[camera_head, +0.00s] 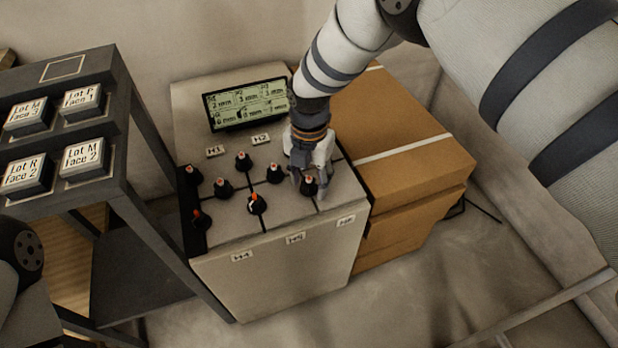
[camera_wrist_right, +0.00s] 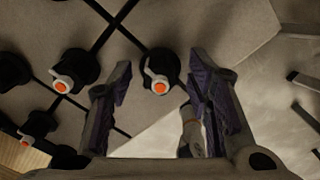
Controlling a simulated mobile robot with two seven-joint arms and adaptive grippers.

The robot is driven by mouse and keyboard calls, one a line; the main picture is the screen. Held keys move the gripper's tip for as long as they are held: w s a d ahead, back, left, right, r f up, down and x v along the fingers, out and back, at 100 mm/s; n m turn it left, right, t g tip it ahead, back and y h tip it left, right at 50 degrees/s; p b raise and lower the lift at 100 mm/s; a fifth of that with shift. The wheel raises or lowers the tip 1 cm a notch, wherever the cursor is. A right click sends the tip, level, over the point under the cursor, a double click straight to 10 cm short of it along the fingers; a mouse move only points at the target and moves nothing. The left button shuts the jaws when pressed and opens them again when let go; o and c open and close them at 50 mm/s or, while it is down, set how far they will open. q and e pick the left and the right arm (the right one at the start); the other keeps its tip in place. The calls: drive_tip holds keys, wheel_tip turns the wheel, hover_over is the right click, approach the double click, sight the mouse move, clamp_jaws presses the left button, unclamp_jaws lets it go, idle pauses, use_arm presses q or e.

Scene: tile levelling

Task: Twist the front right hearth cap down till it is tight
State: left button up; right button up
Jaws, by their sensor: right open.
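The front right hearth cap (camera_head: 310,187) is black with an orange centre and sits near the H6 label (camera_head: 346,221). My right gripper (camera_head: 308,178) reaches down over it from above. In the right wrist view the cap (camera_wrist_right: 161,68) lies between the spread tips of my right gripper (camera_wrist_right: 158,78), with a gap on both sides. A pale pointer shows on the cap. The gripper is open and holds nothing. My left gripper is not in view.
Several similar caps, including one near H5 (camera_head: 257,204), stand on the tiled top (camera_head: 290,212). A display (camera_head: 248,104) stands at the back. Cardboard boxes (camera_head: 405,135) stand close on the right. A dark rack with labelled blocks (camera_head: 84,158) stands on the left.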

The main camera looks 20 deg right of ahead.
clamp_jaws()
